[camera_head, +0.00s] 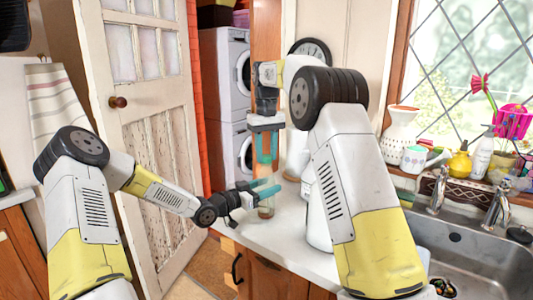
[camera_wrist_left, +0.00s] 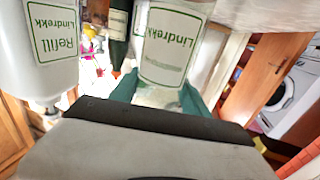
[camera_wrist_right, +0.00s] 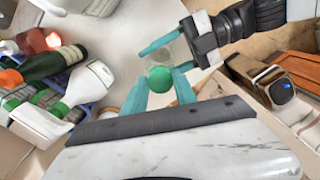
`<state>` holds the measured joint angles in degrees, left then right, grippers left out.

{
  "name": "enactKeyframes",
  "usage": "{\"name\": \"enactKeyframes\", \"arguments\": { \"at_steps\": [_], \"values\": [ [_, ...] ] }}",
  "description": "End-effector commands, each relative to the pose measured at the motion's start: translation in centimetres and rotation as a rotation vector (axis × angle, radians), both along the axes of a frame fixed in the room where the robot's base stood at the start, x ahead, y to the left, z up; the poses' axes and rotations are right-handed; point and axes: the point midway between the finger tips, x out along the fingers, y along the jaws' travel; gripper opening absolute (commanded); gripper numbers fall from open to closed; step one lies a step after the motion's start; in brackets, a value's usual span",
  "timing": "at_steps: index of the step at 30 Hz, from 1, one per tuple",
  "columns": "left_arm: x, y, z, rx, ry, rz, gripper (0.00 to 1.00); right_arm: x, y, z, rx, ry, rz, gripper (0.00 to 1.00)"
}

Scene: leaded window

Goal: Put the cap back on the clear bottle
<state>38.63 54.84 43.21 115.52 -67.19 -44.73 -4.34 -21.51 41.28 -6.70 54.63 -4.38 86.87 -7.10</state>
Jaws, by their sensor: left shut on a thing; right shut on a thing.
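My left gripper (camera_head: 268,190) is shut on the clear bottle (camera_head: 266,208), which stands upright at the counter edge. In the left wrist view the clear bottle (camera_wrist_left: 170,45) shows a white label between the teal fingers. My right gripper (camera_head: 265,150) is above the bottle and points down. In the right wrist view it is shut on the round green cap (camera_wrist_right: 160,78). The left gripper (camera_wrist_right: 165,50) also shows there, with the bottle's clear body partly hidden behind the cap. A gap separates the two grippers in the head view.
A white Refill bottle (camera_wrist_left: 50,45) and a dark green bottle (camera_wrist_left: 118,22) are close by. The right wrist view shows a dark bottle (camera_wrist_right: 40,66) and a white bottle with a green cap (camera_wrist_right: 92,84). The sink (camera_head: 470,262) is at right, the door (camera_head: 150,130) at left.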

Motion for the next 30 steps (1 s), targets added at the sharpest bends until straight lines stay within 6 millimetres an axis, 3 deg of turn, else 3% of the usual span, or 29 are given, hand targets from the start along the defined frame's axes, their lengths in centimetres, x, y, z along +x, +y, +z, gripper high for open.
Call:
{"name": "enactKeyframes", "arguments": {
  "at_steps": [30],
  "values": [
    [-0.05,-0.02,-0.07,0.002,0.001,-0.001,0.0,0.29,0.26,-0.09,0.0,-0.003,-2.477,0.0]
  ]
}}
